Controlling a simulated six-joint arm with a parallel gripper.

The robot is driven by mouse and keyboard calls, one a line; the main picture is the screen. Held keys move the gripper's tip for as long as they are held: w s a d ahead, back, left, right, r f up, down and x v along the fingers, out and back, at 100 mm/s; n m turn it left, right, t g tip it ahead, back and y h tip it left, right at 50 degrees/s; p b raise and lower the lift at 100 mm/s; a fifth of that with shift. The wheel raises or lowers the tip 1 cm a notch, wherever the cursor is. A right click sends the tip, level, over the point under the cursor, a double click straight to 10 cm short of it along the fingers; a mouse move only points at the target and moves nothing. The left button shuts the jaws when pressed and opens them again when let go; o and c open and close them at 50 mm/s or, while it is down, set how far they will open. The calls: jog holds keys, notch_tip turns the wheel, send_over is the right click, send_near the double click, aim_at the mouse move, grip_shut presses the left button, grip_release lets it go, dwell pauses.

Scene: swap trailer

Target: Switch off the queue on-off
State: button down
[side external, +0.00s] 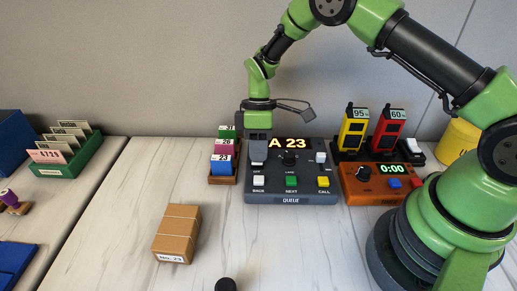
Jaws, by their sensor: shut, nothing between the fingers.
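The queue box (290,199) is a dark grey console on the table, with a lit display (289,143) reading "A 23". Its front row has a white BACK button (259,181), a green NEXT button (291,181) and a yellow CALL button (323,181). A black knob (289,159) sits in the middle, and a white-topped control (320,157) at the upper right.
A rack of numbered coloured cards (222,178) stands close left of the box. An orange timer (377,184) reading "0:00" is close right, with yellow (352,131) and red (388,131) handsets behind. A brown parcel (177,233) lies front left. Table space in front is mostly clear.

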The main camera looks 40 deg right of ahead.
jog(key=shift+s+a+f, duration=0.1)
jog(key=shift+f, duration=0.1)
dwell(0.4)
jog(key=shift+w+d, duration=0.45)
jog(key=shift+d, duration=0.05)
jog(key=shift+w+d, duration=0.15)
jog(key=shift+d, duration=0.05)
